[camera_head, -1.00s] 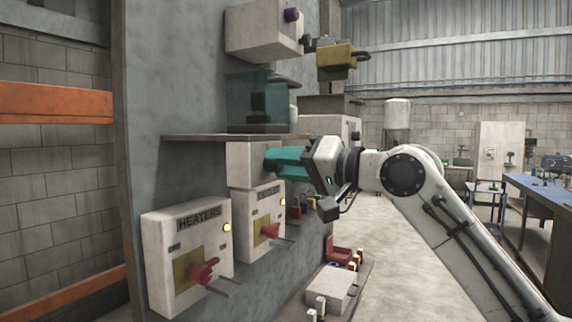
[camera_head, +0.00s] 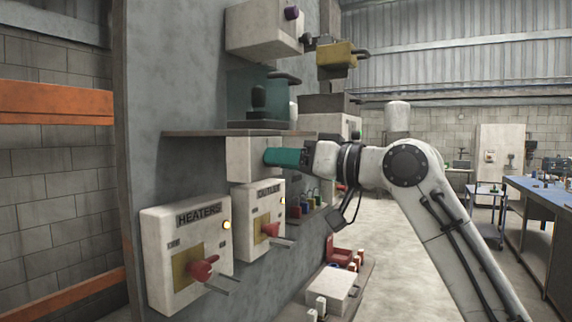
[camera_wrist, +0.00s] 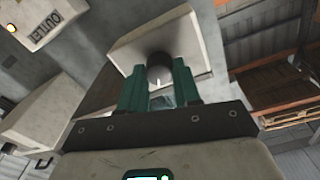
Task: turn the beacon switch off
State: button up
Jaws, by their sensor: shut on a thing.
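My gripper (camera_head: 268,157) reaches a small white box (camera_head: 243,160) on the grey wall panel, just under a shelf. No label on this box is readable, so I cannot tell by name if it is the beacon switch. In the wrist view my teal fingers (camera_wrist: 158,72) are shut on a dark round knob (camera_wrist: 159,66) that stands out from the white box (camera_wrist: 128,50). In the head view the fingers hide the knob. The knob's on or off setting cannot be read.
Below are the HEATERS box (camera_head: 187,240) with a red handle (camera_head: 203,268) and lit yellow lamp, and the OUTLET box (camera_head: 260,212), also lit. The shelf (camera_head: 200,134) lies just above my gripper.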

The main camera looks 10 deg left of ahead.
jog(key=n+b, duration=0.1)
jog(key=n, duration=0.5)
jog(key=shift+f+b, duration=0.2)
jog(key=shift+b, duration=0.2)
jog(key=o, duration=1.1)
jog(key=shift+r, duration=0.1)
jog(key=shift+c, duration=0.2)
jog(key=b+v, duration=0.3)
jog(key=v, duration=0.7)
jog(key=shift+d, duration=0.4)
